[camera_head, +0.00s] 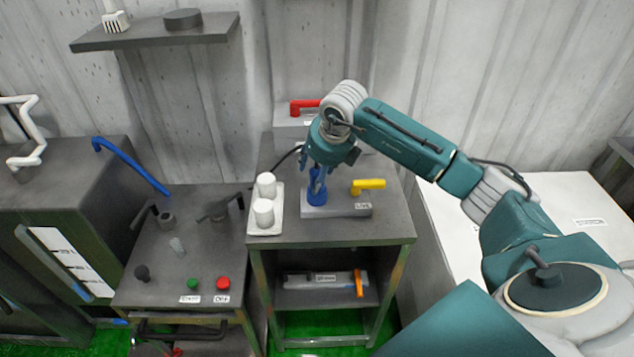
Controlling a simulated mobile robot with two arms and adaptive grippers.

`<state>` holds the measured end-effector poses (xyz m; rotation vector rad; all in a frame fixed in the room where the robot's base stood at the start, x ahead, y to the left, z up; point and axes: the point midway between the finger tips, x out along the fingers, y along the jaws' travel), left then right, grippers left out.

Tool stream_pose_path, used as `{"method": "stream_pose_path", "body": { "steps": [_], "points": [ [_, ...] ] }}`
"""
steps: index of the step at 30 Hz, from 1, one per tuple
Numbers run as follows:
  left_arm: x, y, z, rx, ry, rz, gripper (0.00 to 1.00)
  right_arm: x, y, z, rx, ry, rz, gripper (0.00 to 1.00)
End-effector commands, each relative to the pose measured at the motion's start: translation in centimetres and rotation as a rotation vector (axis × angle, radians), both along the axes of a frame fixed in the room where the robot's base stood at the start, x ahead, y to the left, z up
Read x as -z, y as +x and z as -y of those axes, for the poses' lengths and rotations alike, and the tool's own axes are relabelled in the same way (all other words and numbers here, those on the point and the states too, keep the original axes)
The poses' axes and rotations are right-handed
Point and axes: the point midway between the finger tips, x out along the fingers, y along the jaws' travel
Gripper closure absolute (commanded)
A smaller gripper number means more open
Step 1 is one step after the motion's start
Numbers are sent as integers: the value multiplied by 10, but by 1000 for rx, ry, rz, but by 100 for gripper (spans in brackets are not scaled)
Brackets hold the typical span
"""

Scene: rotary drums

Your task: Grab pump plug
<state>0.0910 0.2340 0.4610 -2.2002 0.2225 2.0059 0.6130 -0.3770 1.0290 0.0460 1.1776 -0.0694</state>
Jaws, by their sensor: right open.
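A blue plug (316,195) stands upright on a grey block (340,209) with a label on its front, on top of the grey cabinet. I take it to be the pump plug. My right gripper (314,168) points down at the plug's upper part. Its jaws are open, with the fingers close around or beside the top of the plug; I cannot tell whether they touch it. The gripper partly hides the plug's top. My left gripper is out of view.
A yellow handle (368,186) rises from the block just right of the plug. White cylinders (264,212) stand on a white tray to the left. A red handle (305,105) is behind. A control desk with green and red buttons (223,283) is lower left.

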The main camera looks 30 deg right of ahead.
Motion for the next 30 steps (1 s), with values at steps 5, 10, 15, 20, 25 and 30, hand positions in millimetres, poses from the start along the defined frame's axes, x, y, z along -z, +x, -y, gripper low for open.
{"method": "stream_pose_path", "body": {
  "steps": [5,10,15,20,25,30],
  "points": [
    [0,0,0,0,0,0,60,0,0,0,0,0,0,78],
    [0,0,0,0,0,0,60,-1,1,1,1,-1,3,91],
    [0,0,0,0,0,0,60,-2,1,1,1,-1,4,91],
    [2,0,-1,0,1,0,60,-7,2,1,2,-1,7,91],
    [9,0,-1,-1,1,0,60,-25,3,2,4,-2,12,91],
    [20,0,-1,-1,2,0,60,-59,3,2,2,-1,14,91]
  ]
}}
